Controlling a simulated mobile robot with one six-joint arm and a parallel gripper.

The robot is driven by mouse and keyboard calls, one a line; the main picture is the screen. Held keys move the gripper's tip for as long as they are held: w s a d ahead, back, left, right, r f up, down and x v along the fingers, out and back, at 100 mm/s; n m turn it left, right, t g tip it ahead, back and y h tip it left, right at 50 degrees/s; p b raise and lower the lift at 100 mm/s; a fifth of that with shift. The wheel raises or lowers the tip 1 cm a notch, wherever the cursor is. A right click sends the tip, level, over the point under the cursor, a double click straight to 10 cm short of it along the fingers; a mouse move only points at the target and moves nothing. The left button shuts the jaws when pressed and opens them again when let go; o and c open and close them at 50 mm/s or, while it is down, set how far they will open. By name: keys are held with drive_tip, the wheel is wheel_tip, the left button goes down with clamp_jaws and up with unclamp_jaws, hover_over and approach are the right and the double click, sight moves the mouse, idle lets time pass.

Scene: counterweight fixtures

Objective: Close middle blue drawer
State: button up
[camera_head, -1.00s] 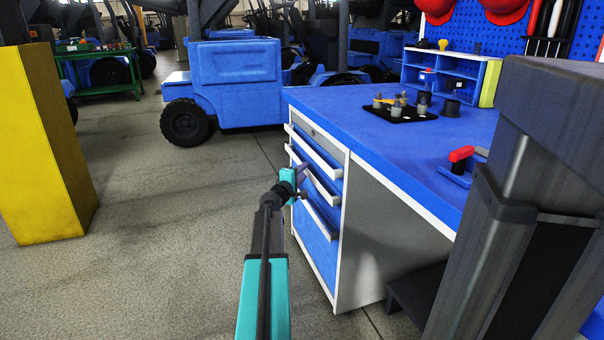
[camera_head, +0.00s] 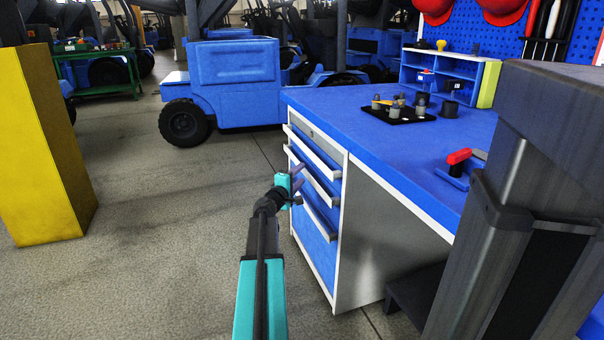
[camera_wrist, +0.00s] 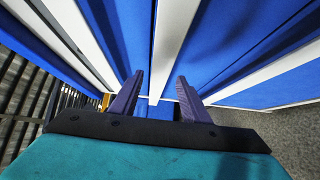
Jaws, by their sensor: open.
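The blue drawer cabinet (camera_head: 318,232) under the workbench has blue fronts with white bar handles. The middle drawer's handle (camera_head: 322,187) slants down to the right below the top handle. The drawer front looks about level with its neighbours; a small gap would be too fine to tell. My gripper (camera_head: 298,178) is open and empty just in front of the fronts, at the middle handle's height. In the wrist view, my two purple fingers (camera_wrist: 160,98) point at the fronts, with a white bar (camera_wrist: 168,45) lying between them. Contact cannot be told.
The blue benchtop (camera_head: 350,107) carries a black tray (camera_head: 402,115) of small parts and a red-handled tool (camera_head: 458,160). A yellow pillar (camera_head: 45,150) stands at left and a blue forklift (camera_head: 235,85) behind. The floor between pillar and cabinet is clear.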

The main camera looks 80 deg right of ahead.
drive_tip(key=w+a+p, duration=0.2)
drive_tip(key=a, duration=0.8)
drive_tip(key=shift+a, duration=0.4)
idle(0.4)
